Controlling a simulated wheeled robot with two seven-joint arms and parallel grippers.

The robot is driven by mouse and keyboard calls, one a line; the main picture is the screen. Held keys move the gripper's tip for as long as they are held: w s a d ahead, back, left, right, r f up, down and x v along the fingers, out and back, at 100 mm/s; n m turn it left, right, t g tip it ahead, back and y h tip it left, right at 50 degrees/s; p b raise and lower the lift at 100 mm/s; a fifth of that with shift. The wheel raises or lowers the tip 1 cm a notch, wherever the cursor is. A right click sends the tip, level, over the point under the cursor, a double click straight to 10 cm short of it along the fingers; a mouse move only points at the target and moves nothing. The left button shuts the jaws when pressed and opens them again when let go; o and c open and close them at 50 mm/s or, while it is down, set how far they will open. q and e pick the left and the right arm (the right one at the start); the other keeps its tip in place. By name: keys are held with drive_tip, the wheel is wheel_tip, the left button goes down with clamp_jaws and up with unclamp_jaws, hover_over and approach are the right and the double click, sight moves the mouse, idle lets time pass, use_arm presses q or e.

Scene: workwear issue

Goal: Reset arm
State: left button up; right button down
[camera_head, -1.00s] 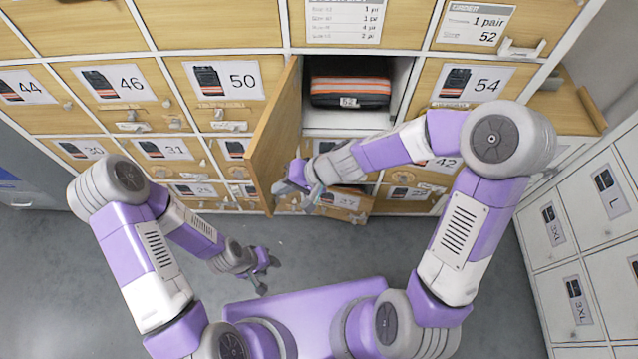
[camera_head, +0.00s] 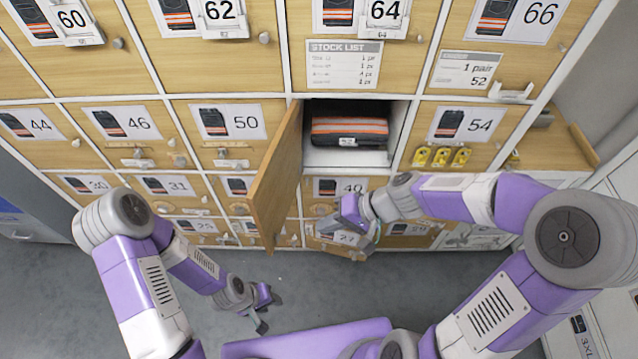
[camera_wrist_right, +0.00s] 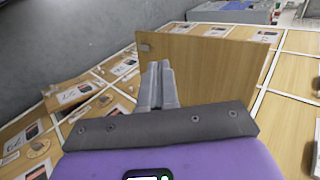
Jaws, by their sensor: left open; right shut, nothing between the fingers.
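My right gripper (camera_head: 352,232) is shut and empty in the head view, in front of the lower lockers, to the right of an open wooden locker door (camera_head: 276,172). In the right wrist view its fingers (camera_wrist_right: 157,86) are together, with the door (camera_wrist_right: 205,68) beyond them; a gap in the head view sets it apart from the door. My left gripper (camera_head: 262,308) is open and empty, low over the floor at the left. The open compartment (camera_head: 347,157) holds folded dark workwear with orange stripes (camera_head: 349,131).
Closed numbered lockers surround the open one, such as locker 50 (camera_head: 228,132) and locker 54 (camera_head: 462,130). White lockers (camera_head: 590,320) stand at the right. Grey floor (camera_head: 120,290) is clear at the left.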

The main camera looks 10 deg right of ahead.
drive_tip(key=s+f+h, duration=0.2)
drive_tip(key=s+f, duration=0.2)
drive_tip(key=f, duration=1)
drive_tip(key=s+d+f+g+h, duration=0.1)
drive_tip(key=s+f+h, duration=0.2)
drive_tip(key=f, duration=1.1)
drive_tip(key=shift+s+d+g, duration=0.2)
drive_tip(key=shift+s+g, duration=0.1)
drive_tip(key=shift+s, duration=0.35)
